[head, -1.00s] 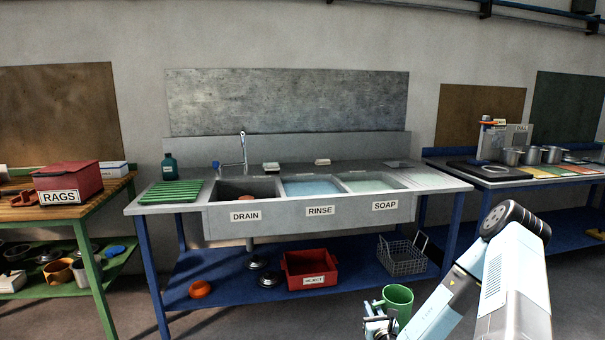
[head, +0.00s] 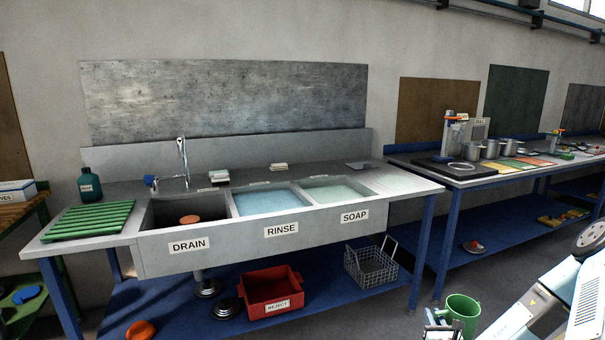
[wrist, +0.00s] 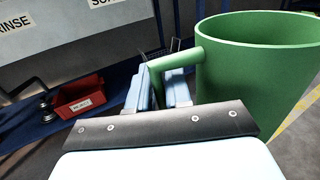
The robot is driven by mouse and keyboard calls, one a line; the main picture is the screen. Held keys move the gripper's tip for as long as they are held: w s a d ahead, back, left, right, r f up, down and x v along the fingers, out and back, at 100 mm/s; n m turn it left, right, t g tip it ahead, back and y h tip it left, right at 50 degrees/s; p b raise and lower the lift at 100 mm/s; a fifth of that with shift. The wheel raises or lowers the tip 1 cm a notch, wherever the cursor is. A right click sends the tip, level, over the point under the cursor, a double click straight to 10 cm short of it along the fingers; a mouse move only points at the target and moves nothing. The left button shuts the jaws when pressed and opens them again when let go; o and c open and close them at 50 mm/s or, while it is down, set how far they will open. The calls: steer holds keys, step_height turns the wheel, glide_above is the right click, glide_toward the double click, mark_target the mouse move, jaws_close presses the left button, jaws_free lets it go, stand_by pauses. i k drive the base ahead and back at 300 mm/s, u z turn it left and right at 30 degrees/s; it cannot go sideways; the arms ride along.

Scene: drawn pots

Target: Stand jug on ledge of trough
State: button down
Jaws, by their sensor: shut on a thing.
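A green jug (head: 463,312) is upright at the lower right in the head view, in front of the sink bench. It fills the right of the wrist view (wrist: 250,80), its open mouth facing up. My gripper (head: 432,328) is shut on the jug's handle (wrist: 175,60), its fingers on both sides of it in the wrist view. The trough (head: 270,241) is a grey sink unit with compartments labelled DRAIN, RINSE and SOAP. Its back ledge (head: 235,180) carries a tap and small pale blocks. The jug is apart from and below the trough's rim.
A green rack (head: 88,220) and a dark bottle (head: 89,184) stand at the trough's left end. A red REJECT bin (head: 270,289) and a wire basket (head: 370,264) sit on the blue shelf below. A bench with pots (head: 490,150) stands at right.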

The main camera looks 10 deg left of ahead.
mark_target(323, 173)
steer(key=z, duration=0.15)
steer(key=i, duration=1.25)
steer(key=u, duration=0.75)
